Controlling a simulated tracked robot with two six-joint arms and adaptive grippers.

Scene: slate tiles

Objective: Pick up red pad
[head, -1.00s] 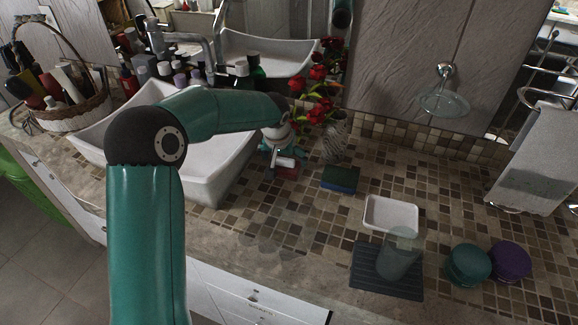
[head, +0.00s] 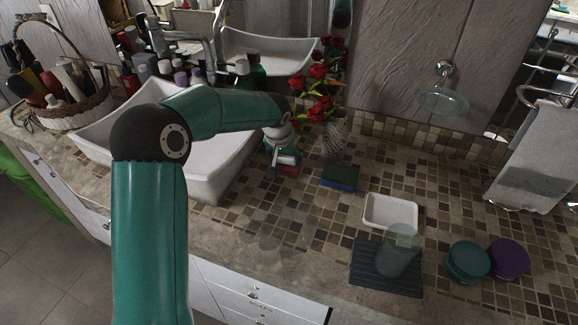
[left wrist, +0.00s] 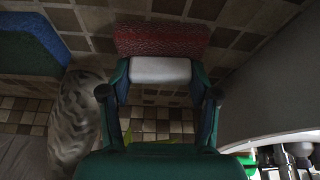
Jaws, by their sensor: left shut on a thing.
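The red pad (head: 287,170) is at the counter beside the sink's right side. Its red face also shows in the left wrist view (left wrist: 161,40), with a white layer (left wrist: 160,70) between the fingers. My left gripper (head: 284,158) points down and is shut on the pad; its fingers (left wrist: 160,85) sit on either side of the white part. I cannot tell whether the pad still touches the tiles. The gripper hides part of it in the head view. My right gripper is in neither view.
A white sink (head: 222,172) stands left of the gripper. A patterned vase (head: 335,140) with red flowers and a blue-green sponge (head: 340,178) are close on the right. A white dish (head: 390,212), dark mat (head: 372,282) and glass (head: 399,255) lie further right. Tiles in front are mostly clear.

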